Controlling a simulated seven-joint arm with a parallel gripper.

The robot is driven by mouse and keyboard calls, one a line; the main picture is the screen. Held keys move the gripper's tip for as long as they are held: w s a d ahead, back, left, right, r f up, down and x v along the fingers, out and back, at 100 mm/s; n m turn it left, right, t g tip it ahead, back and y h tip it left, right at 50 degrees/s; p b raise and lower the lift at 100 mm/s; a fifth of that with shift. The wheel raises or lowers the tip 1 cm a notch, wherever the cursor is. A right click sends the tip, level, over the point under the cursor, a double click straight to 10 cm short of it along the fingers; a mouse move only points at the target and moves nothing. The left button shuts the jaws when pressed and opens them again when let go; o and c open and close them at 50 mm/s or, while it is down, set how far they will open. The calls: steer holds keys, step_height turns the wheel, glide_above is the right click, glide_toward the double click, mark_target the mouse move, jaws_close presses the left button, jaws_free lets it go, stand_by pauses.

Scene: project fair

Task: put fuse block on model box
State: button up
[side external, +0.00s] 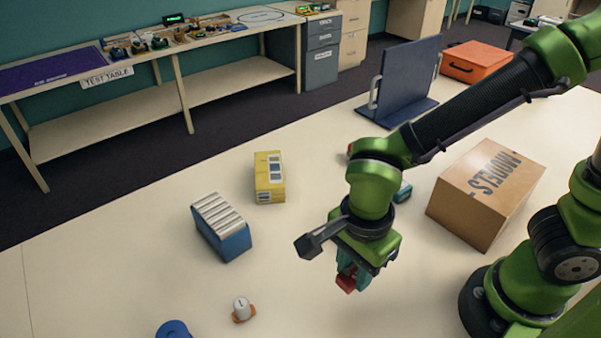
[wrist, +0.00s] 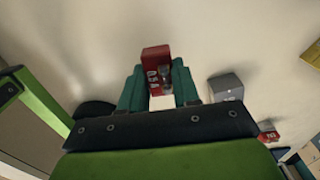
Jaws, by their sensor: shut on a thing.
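The model box (side external: 466,214) is a brown cardboard box marked MODELS, standing closed on the table to the right of my gripper in the side view. My gripper (side external: 352,272) points down over the table, apart from the box. Its teal fingers are shut on a red block with dark and white parts, which I take as the fuse block (side external: 346,284). In the wrist view the fuse block (wrist: 155,54) sits between both fingers (wrist: 158,85). Its lower part is hidden by the gripper. Its exact height above the table is hard to tell.
A yellow box (side external: 269,178), a blue block with pale ribs (side external: 222,228) and a white knob on an orange base (side external: 242,310) stand left. A teal item (side external: 403,192) lies between my arm and the model box. A dark upright panel (side external: 408,78) stands behind.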

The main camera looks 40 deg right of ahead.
steer(key=w+d+r+m, duration=0.2)
steer(key=w+d+m, duration=0.25)
steer(key=d, duration=0.55)
steer(key=w+d+r+m, duration=0.2)
steer(key=w+d+m, duration=0.25)
steer(key=d, duration=0.65)
steer(key=m, duration=0.7)
glide_toward(496, 172)
steer(key=w+a, duration=0.1)
steer(key=w, duration=0.1)
steer(key=w+a, duration=0.1)
steer(key=w, duration=0.1)
steer(key=w+a, duration=0.1)
steer(key=w, duration=0.1)
steer(key=shift+a+f, duration=0.3)
steer(key=s+d+r+m, duration=0.2)
steer(key=s+d, duration=0.2)
steer(key=s, duration=0.2)
step_height(496, 172, down, 8)
steer(key=shift+a+r, duration=0.1)
steer(key=shift+a, duration=0.05)
